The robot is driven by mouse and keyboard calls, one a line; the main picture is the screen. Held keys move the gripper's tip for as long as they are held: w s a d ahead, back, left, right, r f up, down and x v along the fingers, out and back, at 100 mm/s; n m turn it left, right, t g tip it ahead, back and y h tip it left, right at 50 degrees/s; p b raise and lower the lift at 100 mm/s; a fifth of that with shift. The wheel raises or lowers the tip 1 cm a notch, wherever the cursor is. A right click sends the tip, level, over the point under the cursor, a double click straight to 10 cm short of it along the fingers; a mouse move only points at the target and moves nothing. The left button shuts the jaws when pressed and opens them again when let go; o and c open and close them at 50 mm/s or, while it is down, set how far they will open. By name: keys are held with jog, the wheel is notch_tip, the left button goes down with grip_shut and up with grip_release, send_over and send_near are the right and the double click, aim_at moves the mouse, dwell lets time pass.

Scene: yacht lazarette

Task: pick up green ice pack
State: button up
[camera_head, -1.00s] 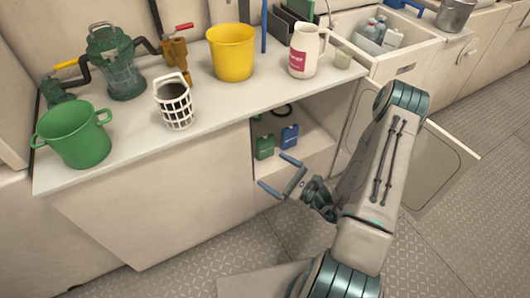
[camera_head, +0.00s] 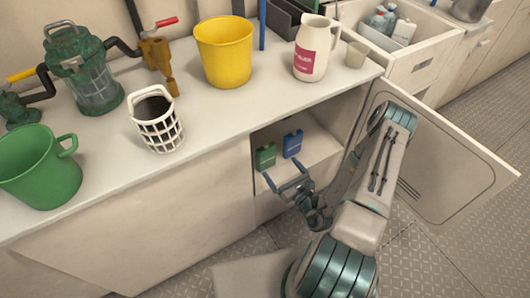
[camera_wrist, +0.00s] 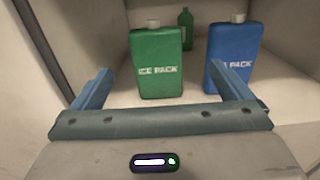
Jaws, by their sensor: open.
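The green ice pack (camera_wrist: 157,65) stands upright in the open cabinet, with white lettering and a pale cap; it also shows in the head view (camera_head: 265,157). My gripper (camera_head: 286,177) is open and empty at the cabinet opening, just in front of the packs. In the wrist view its two blue fingers (camera_wrist: 165,88) point into the cabinet, and the green pack stands ahead between them, left of centre. The blue ice pack (camera_wrist: 232,57) stands upright to the right of the green one, apart from it, behind the right finger in the picture; it also shows in the head view (camera_head: 292,144).
A green bottle (camera_wrist: 186,28) stands farther back between the packs. The cabinet's side walls are close to left and right. The cabinet door (camera_head: 450,170) stands open on the right. The counter above holds a yellow bucket (camera_head: 225,55), a white basket (camera_head: 158,135) and a jug (camera_head: 313,45).

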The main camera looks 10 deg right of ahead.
aim_at(268, 157)
jog(key=b+x, duration=0.1)
jog(key=x, duration=0.5)
jog(key=shift+w+a+f, duration=0.1)
jog(key=shift+w+a, duration=0.15)
jog(key=w+b, duration=0.1)
jog(key=w+a+f+b, duration=0.1)
jog(key=w, duration=0.2)
jog(key=shift+w+a+f+b, duration=0.2)
jog(key=shift+w+a+b, duration=0.05)
jog(key=shift+a+b, duration=0.15)
jog(key=shift+w, duration=0.3)
jog(key=shift+r, duration=0.1)
jog(key=shift+c, duration=0.4)
jog(key=c, duration=1.2)
